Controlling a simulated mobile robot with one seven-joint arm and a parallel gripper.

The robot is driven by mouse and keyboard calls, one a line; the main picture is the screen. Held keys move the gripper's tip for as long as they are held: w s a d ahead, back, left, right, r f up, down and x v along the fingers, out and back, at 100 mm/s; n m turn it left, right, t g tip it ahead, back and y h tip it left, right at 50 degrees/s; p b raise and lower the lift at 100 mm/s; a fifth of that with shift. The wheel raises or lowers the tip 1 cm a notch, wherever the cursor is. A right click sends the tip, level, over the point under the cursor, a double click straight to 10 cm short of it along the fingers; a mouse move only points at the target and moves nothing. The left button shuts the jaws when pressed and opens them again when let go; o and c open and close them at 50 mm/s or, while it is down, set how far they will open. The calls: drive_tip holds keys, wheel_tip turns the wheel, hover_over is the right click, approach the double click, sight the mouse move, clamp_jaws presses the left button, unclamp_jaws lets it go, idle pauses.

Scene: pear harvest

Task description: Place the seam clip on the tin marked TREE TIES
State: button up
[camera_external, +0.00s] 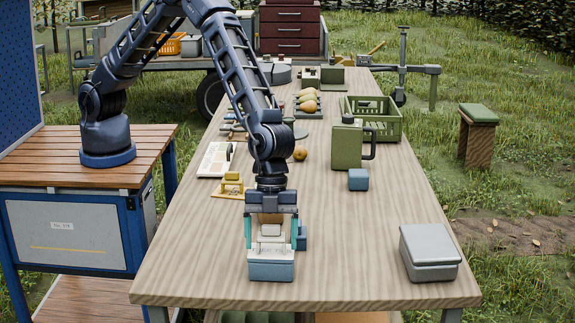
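My gripper (271,236) points straight down over the near part of the long wooden table. Its two teal fingers are wide apart. Between them is a small pale piece (270,231), perhaps the seam clip, with a gap seeming to show on each side. It appears to rest on the whitish top of a blue-grey tin (271,271) directly below. Exact contact is hard to tell. No lettering is readable on this tin. A grey lidded tin (431,255) stands apart at the near right, also with no readable marking.
A small blue block (301,238) stands close behind the gripper. Further back are another blue block (358,180), a green can (347,146), a green crate (391,128), pears (308,106) and a yellow fixture (231,187). The tabletop between gripper and grey tin is clear.

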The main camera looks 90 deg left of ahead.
drive_tip(key=v, duration=1.2)
drive_tip(key=s+a+r+n+t+y, duration=0.1)
drive_tip(key=s+a+r+n, duration=0.2)
drive_tip(key=a+r, duration=0.6)
drive_tip(key=s+a+r+n+t, duration=0.1)
drive_tip(key=s+a+r+n, duration=0.3)
drive_tip(key=a, duration=0.9)
drive_tip(key=s+a+r+n+t+y, duration=0.1)
drive_tip(key=s+a+r, duration=0.1)
drive_tip(key=a+r, duration=0.7)
drive_tip(key=s+a+n+t+y, duration=0.1)
drive_tip(key=s+a+n, duration=0.9)
drive_tip(key=s+a, duration=1.3)
drive_tip(key=shift+s+r+t, duration=0.2)
drive_tip(key=shift+s+t, duration=0.1)
drive_tip(key=shift+s, duration=0.75)
